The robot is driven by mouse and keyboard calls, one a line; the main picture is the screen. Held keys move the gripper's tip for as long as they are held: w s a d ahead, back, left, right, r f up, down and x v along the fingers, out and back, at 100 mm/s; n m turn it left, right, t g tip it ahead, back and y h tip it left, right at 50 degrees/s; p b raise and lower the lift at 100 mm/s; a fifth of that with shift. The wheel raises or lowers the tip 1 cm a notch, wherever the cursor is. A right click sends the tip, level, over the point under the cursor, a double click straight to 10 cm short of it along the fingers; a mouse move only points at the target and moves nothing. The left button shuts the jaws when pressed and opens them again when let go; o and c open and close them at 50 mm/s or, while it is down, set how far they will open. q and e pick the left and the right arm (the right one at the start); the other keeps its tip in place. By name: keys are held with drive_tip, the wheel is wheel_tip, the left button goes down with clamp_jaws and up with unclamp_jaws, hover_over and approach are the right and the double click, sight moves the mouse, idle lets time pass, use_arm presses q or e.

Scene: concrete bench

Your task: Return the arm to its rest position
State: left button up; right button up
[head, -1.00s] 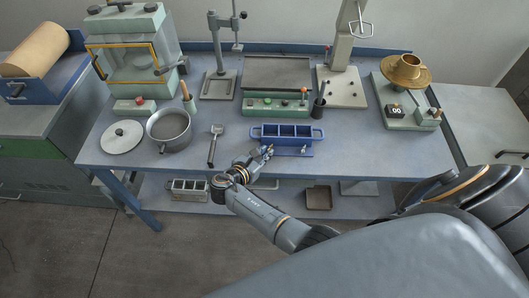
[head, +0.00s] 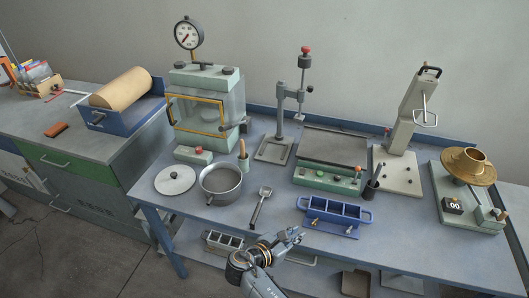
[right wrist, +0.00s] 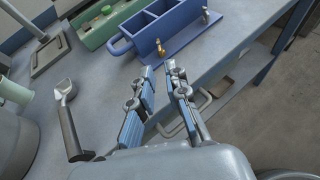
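My right gripper (head: 290,237) is at the front edge of the blue-grey bench (head: 190,236), just left of and in front of the blue three-compartment mould (head: 338,232). In the right wrist view its two fingers (right wrist: 160,78) stand apart with nothing between them, and the blue mould (right wrist: 160,29) lies beyond the fingertips. The scoop (head: 259,207) lies on the bench to the left of the gripper; it also shows in the right wrist view (right wrist: 68,120). My left gripper is not in view.
A metal pot (head: 220,186) and a round lid (head: 175,180) stand at the left. A green-framed glass chamber (head: 207,110), a column stand (head: 284,120), a flat green table device (head: 330,165) and a brass-bowl device (head: 466,170) line the back. A second grey mould (head: 222,242) sits on the lower shelf.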

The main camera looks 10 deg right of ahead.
drive_tip(key=s+d+f+m+g+y, duration=0.2)
drive_tip(key=s+m+y, duration=0.1)
drive_tip(key=s+m, duration=0.35)
drive_tip(key=s+d+f+m+g+y, duration=0.2)
drive_tip(key=s+m+y, duration=0.1)
drive_tip(key=s+m, duration=0.35)
drive_tip(key=s+a+r+m+t+y, duration=0.1)
drive_tip(key=s+a+r+m+y, duration=0.4)
drive_tip(key=s+r+m, duration=0.5)
wheel_tip(320, 180, down, 28)
drive_tip(key=s+n+g+y+b, duration=0.1)
drive_tip(key=s+b, duration=0.1)
drive_tip(key=s+d+f+b, duration=0.1)
drive_tip(key=s+d+f, duration=0.1)
drive_tip(key=s+f, duration=0.6)
drive_tip(key=s+d+f+g+b, duration=0.1)
drive_tip(key=s+f, duration=0.7)
drive_tip(key=f, duration=0.2)
drive_tip(key=shift+s+d+f+n+g, duration=0.3)
drive_tip(key=shift+s+d, duration=0.05)
